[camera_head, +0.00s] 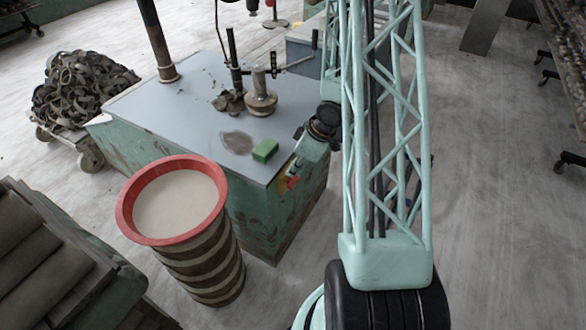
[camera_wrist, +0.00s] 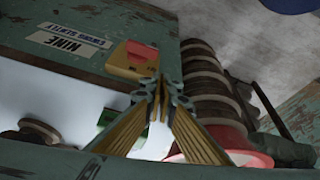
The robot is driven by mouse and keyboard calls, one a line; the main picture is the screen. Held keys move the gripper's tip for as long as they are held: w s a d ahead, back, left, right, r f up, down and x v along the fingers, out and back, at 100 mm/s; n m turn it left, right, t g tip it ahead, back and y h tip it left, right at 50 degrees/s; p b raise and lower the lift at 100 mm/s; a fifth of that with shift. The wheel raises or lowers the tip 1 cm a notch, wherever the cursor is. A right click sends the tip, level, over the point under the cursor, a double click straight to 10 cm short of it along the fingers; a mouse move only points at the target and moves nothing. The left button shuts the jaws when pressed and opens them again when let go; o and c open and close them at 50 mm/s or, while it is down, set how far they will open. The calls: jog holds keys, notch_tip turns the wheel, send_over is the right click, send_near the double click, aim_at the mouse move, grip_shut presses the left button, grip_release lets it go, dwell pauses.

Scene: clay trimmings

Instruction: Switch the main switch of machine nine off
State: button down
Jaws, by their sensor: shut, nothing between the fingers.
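The main switch (camera_head: 284,184) is a small yellow box with a red part, on the green side of the machine just below its grey top. In the wrist view the switch (camera_wrist: 125,62) shows close up; I cannot tell its on or off position. A white plate (camera_wrist: 66,43) reading NINE is on the same green side. My gripper (camera_wrist: 160,82) is shut and empty, its fingertips in front of the switch's edge in the picture; I cannot tell whether they touch it. In the head view my gripper (camera_head: 292,172) is beside the switch, partly hidden by my wrist.
The machine's grey top (camera_head: 200,125) holds a green block (camera_head: 265,150) near the switch and a clay piece on a wheel (camera_head: 260,100). A striped bin with a red rim (camera_head: 125,205) stands close to the left. Open floor (camera_head: 480,200) lies to the right.

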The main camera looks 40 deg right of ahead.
jog(key=shift+s+a+r, duration=0.7)
jog(key=shift+s+a, duration=0.15)
jog(key=shift+a, duration=0.1)
jog(key=shift+s+a+r, duration=0.7)
jog(key=shift+s+a, duration=0.15)
jog(key=shift+a, duration=0.1)
notch_tip(320, 180, up, 16)
jog(key=w+m+h, duration=0.1)
jog(key=w+h, duration=0.1)
jog(key=h, duration=0.1)
jog(key=s+a+r+m+h, duration=0.1)
jog(key=a+r, duration=0.2)
jog(key=r, duration=0.4)
jog(key=s+a+r+m+h, duration=0.1)
jog(key=s+a+r, duration=0.15)
jog(key=r, duration=0.45)
jog(key=s+a+r+m+y, duration=0.1)
jog(key=s+a+r, duration=0.6)
jog(key=s+a, duration=0.3)
jog(key=s+a+r+m+y, duration=0.1)
jog(key=s+a+r+y, duration=0.1)
jog(key=s+a+r, duration=0.6)
jog(key=shift+s+a+r+m+b, duration=0.3)
jog(key=shift+s+a, duration=0.75)
jog(key=shift+a, duration=0.75)
